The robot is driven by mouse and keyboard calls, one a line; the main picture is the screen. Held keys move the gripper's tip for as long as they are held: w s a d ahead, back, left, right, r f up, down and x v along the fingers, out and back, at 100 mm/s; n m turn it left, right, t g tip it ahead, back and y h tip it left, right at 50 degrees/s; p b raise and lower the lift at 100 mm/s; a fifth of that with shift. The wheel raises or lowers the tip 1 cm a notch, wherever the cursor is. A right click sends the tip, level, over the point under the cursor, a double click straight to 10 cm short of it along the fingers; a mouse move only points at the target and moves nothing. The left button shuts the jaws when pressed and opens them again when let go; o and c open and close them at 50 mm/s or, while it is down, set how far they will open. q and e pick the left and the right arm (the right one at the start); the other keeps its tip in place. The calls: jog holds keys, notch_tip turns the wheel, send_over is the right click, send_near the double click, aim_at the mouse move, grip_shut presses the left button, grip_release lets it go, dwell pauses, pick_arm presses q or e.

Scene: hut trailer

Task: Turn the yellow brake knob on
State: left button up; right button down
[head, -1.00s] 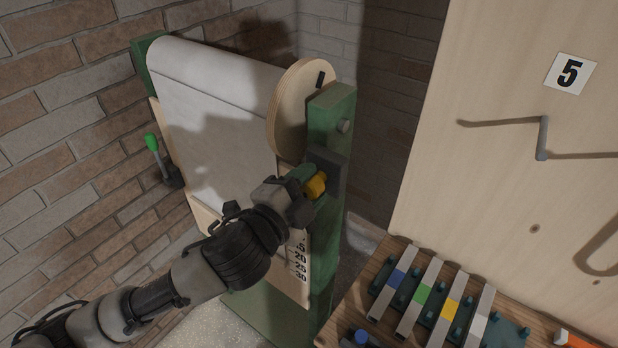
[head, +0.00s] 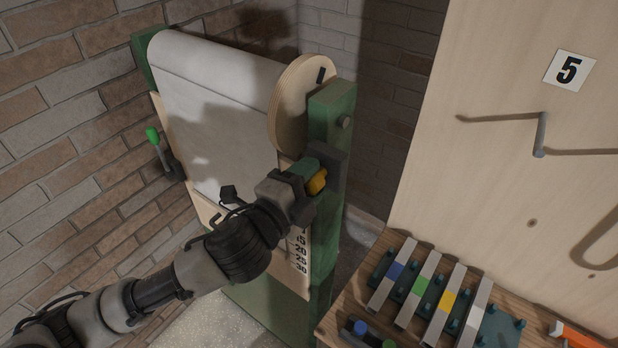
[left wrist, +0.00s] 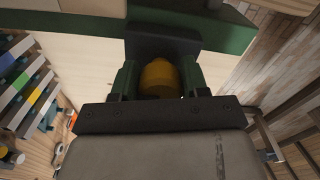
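The yellow brake knob (head: 317,182) sits on a dark mounting block (head: 329,166) on the green post (head: 331,120) of the roller stand. My left gripper (head: 309,174) is at the knob, its green fingers beside it. In the left wrist view the yellow knob (left wrist: 158,78) lies between the two fingers (left wrist: 158,82), in front of the dark block. The fingers stand on both sides of the knob, close to it; I cannot tell whether they touch it. The knob's far side and its turn angle are hidden. My right gripper is not in view.
A wooden disc (head: 300,103) and a white sheet roll (head: 215,68) are above the gripper. A lever with a green handle (head: 153,136) is at the left. A bench with coloured bars (head: 424,288) stands at the lower right, beside a wooden panel (head: 500,130).

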pick_arm(q)
jog(key=o, duration=0.4)
jog(key=shift+s+a+f, duration=0.1)
jog(key=shift+s+a, duration=0.05)
jog(key=shift+s, duration=0.05)
jog(key=b+v, duration=0.3)
jog(key=v, duration=0.7)
jog(key=shift+s, duration=0.15)
